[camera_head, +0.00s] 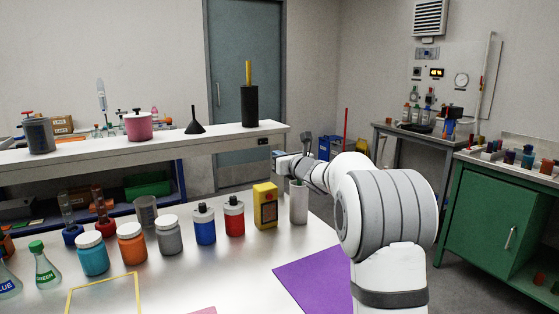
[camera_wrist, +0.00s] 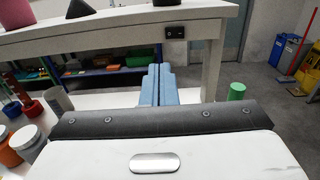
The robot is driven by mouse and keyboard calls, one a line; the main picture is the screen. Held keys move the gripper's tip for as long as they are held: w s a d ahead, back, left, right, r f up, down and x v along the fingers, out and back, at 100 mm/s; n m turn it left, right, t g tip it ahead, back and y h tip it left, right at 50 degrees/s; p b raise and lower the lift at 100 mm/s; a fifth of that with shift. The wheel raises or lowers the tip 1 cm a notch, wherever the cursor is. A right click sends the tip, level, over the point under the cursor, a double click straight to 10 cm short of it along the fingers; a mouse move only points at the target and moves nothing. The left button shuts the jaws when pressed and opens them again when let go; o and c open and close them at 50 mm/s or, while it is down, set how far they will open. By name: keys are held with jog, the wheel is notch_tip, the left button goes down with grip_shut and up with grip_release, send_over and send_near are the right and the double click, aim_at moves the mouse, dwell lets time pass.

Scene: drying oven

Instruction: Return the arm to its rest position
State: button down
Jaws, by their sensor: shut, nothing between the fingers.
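My arm reaches from the right side of the head view over the white bench (camera_head: 215,275), with its wrist end near the bench's far edge. The fingers cannot be made out there. In the wrist view my gripper (camera_wrist: 158,84) shows two blue fingers side by side, shut with nothing between them. They point toward the white shelf bench (camera_wrist: 120,27) and its blue frame behind, and appear clear of them. The arm is extended forward, not folded.
A yellow box (camera_head: 265,206), a white cylinder (camera_head: 299,204) and a red bottle (camera_head: 234,217) stand close to my arm. Several jars stand to the left. A purple mat (camera_head: 315,280) lies beside my arm. A green cabinet (camera_head: 490,220) stands right; floor between is clear.

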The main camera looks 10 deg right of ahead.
jog(key=shift+s, duration=0.2)
jog(key=s+d+r+m+g+h+p, duration=0.1)
jog(key=s+d+m+g+h+p, duration=0.25)
jog(key=s+m, duration=0.7)
jog(key=s+r+m+g+h+p, duration=0.2)
jog(key=s+m+h+p, duration=0.3)
jog(key=s+m, duration=0.55)
jog(key=s+a+f+m+g+y+p, duration=0.1)
jog(key=s+f+m+g+p, duration=0.1)
jog(key=s+m, duration=0.4)
jog(key=s+a+f+m+g+p, duration=0.2)
jog(key=s+m, duration=0.4)
jog(key=s, duration=0.7)
jog(key=s+a+f+m+g+y+p, duration=0.1)
jog(key=s+a+f+m+g+p, duration=0.1)
jog(key=s+m+g, duration=0.3)
jog(key=s+f+m+p, duration=0.1)
jog(key=s, duration=0.3)
jog(key=shift+s+a+m+y, duration=0.15)
jog(key=shift+s+m+y, duration=0.05)
jog(key=shift+m+y, duration=0.2)
